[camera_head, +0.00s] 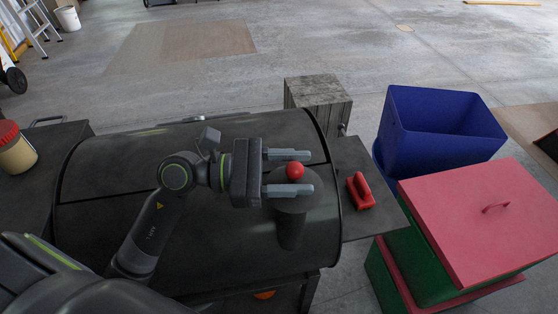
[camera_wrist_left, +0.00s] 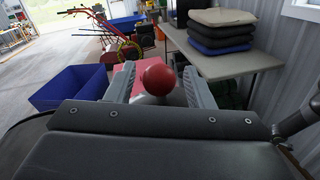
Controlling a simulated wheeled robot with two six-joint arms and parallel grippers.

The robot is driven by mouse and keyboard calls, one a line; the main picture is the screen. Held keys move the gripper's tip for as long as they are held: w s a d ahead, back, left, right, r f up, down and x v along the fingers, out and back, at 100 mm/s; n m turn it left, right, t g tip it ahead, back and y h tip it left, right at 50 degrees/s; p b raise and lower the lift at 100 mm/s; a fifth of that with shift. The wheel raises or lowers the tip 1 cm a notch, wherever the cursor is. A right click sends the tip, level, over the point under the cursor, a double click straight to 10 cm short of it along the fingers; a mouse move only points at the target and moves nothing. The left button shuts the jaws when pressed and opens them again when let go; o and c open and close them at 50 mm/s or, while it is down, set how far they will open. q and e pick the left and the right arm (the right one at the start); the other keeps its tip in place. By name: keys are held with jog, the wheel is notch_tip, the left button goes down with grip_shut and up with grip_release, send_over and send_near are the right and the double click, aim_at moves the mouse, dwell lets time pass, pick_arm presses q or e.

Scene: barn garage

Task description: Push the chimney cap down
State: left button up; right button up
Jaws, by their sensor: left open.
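The chimney cap (camera_head: 297,189) is a dark disc with a red ball knob (camera_head: 295,171) on top. It sits over a dark chimney pipe (camera_head: 290,232) on the right part of a black barrel grill (camera_head: 110,215). My left gripper (camera_head: 288,172) is open, with one finger on each side of the knob. In the left wrist view, the red knob (camera_wrist_left: 158,80) shows between the two fingers, with gaps on both sides. The gripper hides part of the cap. I cannot tell whether the fingers touch the cap. My right gripper is not in view.
A red-handled item (camera_head: 361,191) lies on the grill's right side shelf (camera_head: 362,225). A blue bin (camera_head: 440,125) and a red-lidded green box (camera_head: 475,210) stand to the right. A wooden block (camera_head: 318,92) stands behind the grill. A red-lidded jar (camera_head: 16,150) stands at the left.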

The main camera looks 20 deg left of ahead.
pick_arm(q)
jog(key=shift+b+v, duration=0.45)
jog(key=shift+v, duration=0.55)
jog(key=p+v, duration=0.3)
jog(key=v, duration=1.2)
jog(key=shift+a+p, duration=0.2)
jog(key=shift+p, duration=0.15)
